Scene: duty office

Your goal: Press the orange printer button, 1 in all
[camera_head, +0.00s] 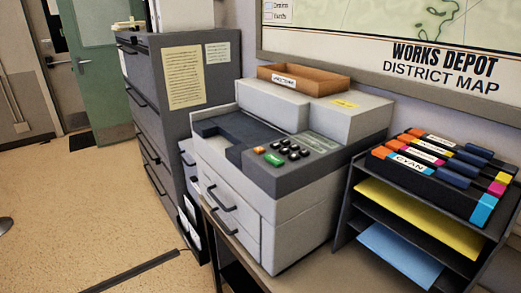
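The grey printer (285,215) stands on a table in the middle of the view. Its dark control panel (318,162) faces up at the front right of its top. A small orange button (259,149) sits at the panel's left edge. A larger green button (274,159) is just in front of it and to its right. Several black keys (290,149) lie behind and to the right of these. Nothing covers the orange button. Neither of my grippers is in view.
A brown tray (303,81) sits on the printer's top. A rack (350,200) with toner cartridges and coloured paper stands close on the right. A dark filing cabinet (146,88) stands at the left. The floor (75,215) at the left is mostly clear.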

